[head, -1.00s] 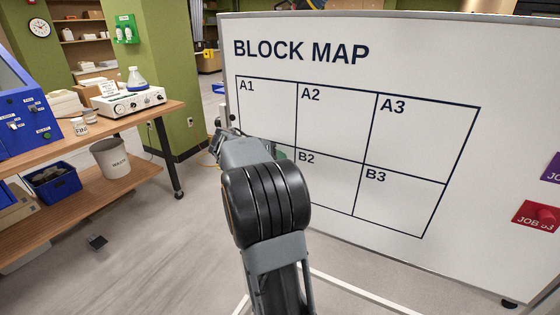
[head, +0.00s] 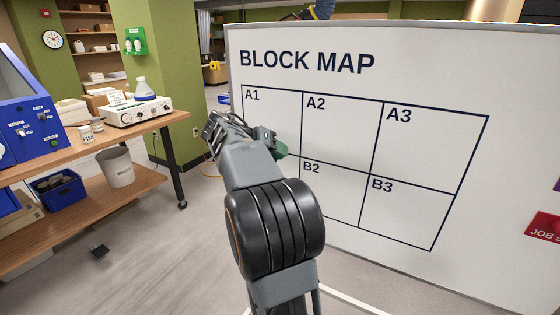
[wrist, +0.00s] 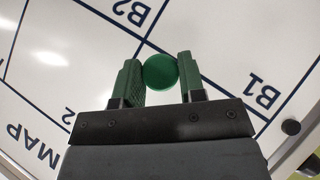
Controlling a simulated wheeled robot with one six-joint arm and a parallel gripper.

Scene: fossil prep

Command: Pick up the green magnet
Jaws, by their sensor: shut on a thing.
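The green magnet (wrist: 160,71) is a round disc between the two green fingers of my gripper (wrist: 161,80) in the wrist view. A finger touches it on each side, so my gripper is shut on it. The whiteboard lies behind it, and I cannot tell whether the magnet still touches the board. In the head view my gripper (head: 279,148) is at the left part of the board, by cells A1 and B1. My arm hides most of the fingers there, and I cannot make out the magnet apart from them.
The BLOCK MAP whiteboard (head: 440,90) fills the right side. A red job card (head: 543,226) is at its right edge. A workbench (head: 150,128) with a white device (head: 138,110) stands at left, a bucket (head: 116,167) on its lower shelf. Floor between them is mostly clear.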

